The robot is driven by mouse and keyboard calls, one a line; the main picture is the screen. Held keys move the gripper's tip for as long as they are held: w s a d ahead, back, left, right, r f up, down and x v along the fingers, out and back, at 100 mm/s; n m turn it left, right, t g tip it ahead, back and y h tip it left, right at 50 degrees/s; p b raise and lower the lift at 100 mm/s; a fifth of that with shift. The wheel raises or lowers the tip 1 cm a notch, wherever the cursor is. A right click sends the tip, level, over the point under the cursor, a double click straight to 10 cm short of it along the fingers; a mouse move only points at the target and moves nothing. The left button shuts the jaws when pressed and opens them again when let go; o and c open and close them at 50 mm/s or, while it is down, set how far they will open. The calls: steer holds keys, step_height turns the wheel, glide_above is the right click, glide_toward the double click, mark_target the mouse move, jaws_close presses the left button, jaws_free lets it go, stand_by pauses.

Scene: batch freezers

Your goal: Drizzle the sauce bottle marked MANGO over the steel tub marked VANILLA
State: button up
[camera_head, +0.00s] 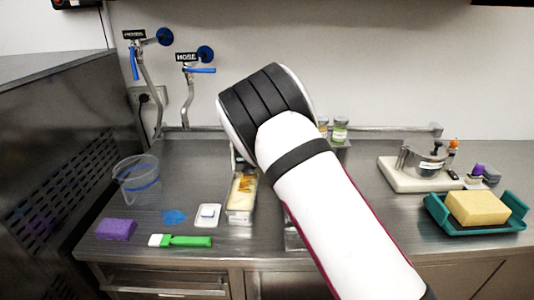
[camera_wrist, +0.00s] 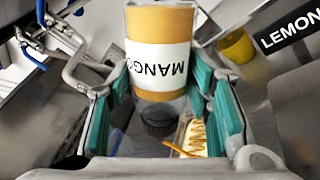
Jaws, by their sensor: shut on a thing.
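The MANGO sauce bottle (camera_wrist: 160,25) fills the top middle of the wrist view, orange with a white label that reads upside down and a dark cap end lower in the picture. My gripper (camera_wrist: 162,100) is shut on it, with teal pads on either side. A tub of pale ice cream (camera_head: 242,184) stands on the counter below my arm, with an orange zigzag on its top. It also shows beyond the cap in the wrist view (camera_wrist: 196,137), with an orange streak near it. The tub's label is too small to read. My arm hides the bottle in the head view.
Left of the tub are a white dish (camera_head: 208,216), a green-handled brush (camera_head: 185,241), a purple sponge (camera_head: 116,229) and a clear jug (camera_head: 137,180). At right are a teal tray (camera_head: 437,214) with a yellow sponge (camera_head: 478,208) and a steel pot (camera_head: 424,163). Hose taps hang behind.

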steer(key=shift+s+a+p, duration=0.2)
steer(key=shift+s+p, duration=1.05)
steer(key=shift+s, duration=0.65)
steer(key=shift+s+r, duration=0.1)
steer(key=shift+s, duration=0.1)
steer(key=shift+s+a+p, duration=0.15)
steer(key=shift+s+p, duration=0.6)
steer(key=shift+s, duration=0.2)
steer(key=shift+s+a+p, duration=0.1)
steer(key=shift+s+p, duration=0.65)
steer(key=shift+s, duration=0.2)
steer(key=shift+m+p, duration=0.4)
steer(key=shift+m, duration=1.6)
